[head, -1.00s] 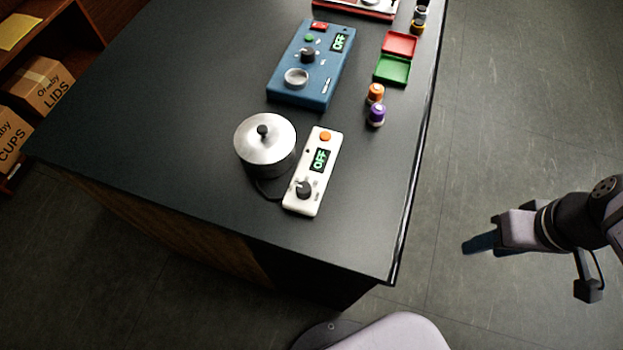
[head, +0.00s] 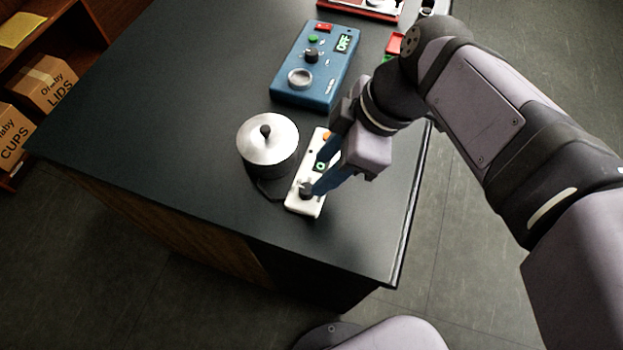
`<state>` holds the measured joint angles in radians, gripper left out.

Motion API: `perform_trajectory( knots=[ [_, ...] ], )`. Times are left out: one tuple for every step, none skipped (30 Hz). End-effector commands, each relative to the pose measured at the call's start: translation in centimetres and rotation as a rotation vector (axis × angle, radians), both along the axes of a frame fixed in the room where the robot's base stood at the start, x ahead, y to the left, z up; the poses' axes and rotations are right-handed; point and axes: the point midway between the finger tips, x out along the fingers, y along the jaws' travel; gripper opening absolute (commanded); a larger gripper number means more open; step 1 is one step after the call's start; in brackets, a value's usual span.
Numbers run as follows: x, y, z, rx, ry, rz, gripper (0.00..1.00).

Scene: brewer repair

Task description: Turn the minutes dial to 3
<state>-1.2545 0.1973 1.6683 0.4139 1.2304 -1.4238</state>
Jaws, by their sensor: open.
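A white control box (head: 294,207) lies on the dark counter near its front corner. Its black dial (head: 306,189) is at the near end; the dial's markings are too small to read. My gripper (head: 325,164) is open above the box, its blue fingers pointing down and left. One fingertip is close beside the dial; I cannot tell whether it touches. The fingers hide much of the box, including part of its green-lit display (head: 319,166). A blue box (head: 316,68) farther back has another black dial (head: 311,55) and a lit display reading OFF.
A lidded metal pot (head: 267,142) stands just left of the white box. Behind my arm, red and green trays (head: 394,43) are partly hidden. The counter to the left and front is clear.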

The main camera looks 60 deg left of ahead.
Motion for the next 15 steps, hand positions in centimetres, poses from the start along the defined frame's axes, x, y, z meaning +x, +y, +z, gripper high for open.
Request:
perform_trajectory(
  knots=[
    [-0.2, 0.0, -0.4, -0.002, 0.001, 0.001, 0.41],
    [-0.3, 0.1, -0.6, -0.003, 0.001, 0.000, 0.41],
    [-0.5, 0.1, -1.1, -0.004, 0.001, 0.001, 0.41],
    [-0.6, 0.2, -1.4, -0.003, 0.001, 0.000, 0.41],
    [-0.7, 0.2, -1.7, -0.004, 0.002, 0.000, 0.41],
    [-0.9, 0.3, -2.3, -0.005, 0.002, -0.001, 0.41],
    [-1.0, 0.4, -2.6, -0.005, 0.002, -0.001, 0.41],
    [-1.1, 0.5, -3.0, -0.005, 0.002, -0.001, 0.41],
    [-1.3, 0.6, -3.5, -0.005, 0.001, -0.001, 0.41],
    [-1.4, 0.6, -3.8, -0.005, 0.001, -0.001, 0.41],
    [-1.6, 0.7, -4.2, -0.005, 0.000, -0.002, 0.41],
    [-1.7, 0.8, -4.6, -0.005, 0.001, 0.000, 0.41],
    [-1.8, 0.9, -4.9, -0.004, 0.000, -0.001, 0.41],
    [-1.9, 0.9, -5.1, -0.004, 0.000, -0.001, 0.41],
    [-2.0, 1.0, -5.4, -0.003, 0.001, -0.002, 0.41]
  ],
)
